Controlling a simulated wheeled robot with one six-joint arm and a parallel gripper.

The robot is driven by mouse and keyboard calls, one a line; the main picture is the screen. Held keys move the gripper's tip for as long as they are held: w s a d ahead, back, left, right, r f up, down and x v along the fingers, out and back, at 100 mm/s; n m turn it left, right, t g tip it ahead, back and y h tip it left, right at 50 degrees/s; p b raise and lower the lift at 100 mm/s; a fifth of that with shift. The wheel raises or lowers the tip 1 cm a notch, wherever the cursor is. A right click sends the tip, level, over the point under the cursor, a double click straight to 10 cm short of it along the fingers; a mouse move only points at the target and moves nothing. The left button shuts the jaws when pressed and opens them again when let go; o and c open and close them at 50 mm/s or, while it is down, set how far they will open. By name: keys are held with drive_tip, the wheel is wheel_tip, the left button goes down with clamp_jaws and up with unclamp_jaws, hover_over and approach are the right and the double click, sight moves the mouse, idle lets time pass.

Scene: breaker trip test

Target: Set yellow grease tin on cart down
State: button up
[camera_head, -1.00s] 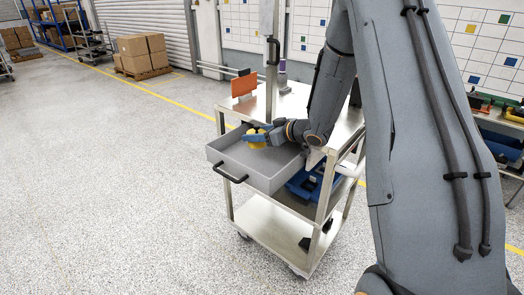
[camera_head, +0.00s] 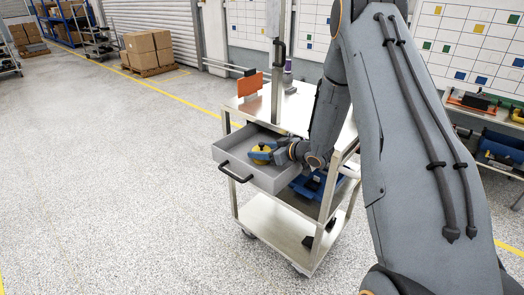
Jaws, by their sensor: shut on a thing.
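The yellow grease tin (camera_head: 261,154) is between the blue fingers of my gripper (camera_head: 262,154), which is shut on it. The tin and gripper are at the open grey drawer (camera_head: 268,179) of the metal cart (camera_head: 262,209). They appear low, within the drawer's walls. I cannot tell whether the tin touches the drawer floor. The cart's top (camera_head: 254,104) is behind and above the drawer. My arm comes in from the right and hides part of the cart top and the drawer's right side.
An orange panel (camera_head: 250,84) and a purple-topped bottle (camera_head: 288,75) stand on the cart top. A blue bin (camera_head: 316,184) is on the shelf below. A bench with tools (camera_head: 498,108) is at the right. The floor (camera_head: 120,180) left of the cart is clear.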

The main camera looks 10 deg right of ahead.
drive_tip(key=shift+f, duration=0.15)
drive_tip(key=o, duration=1.2)
drive_tip(key=shift+r, duration=0.2)
drive_tip(key=b+v, duration=0.2)
drive_tip(key=v, duration=1)
drive_tip(key=shift+r, duration=0.1)
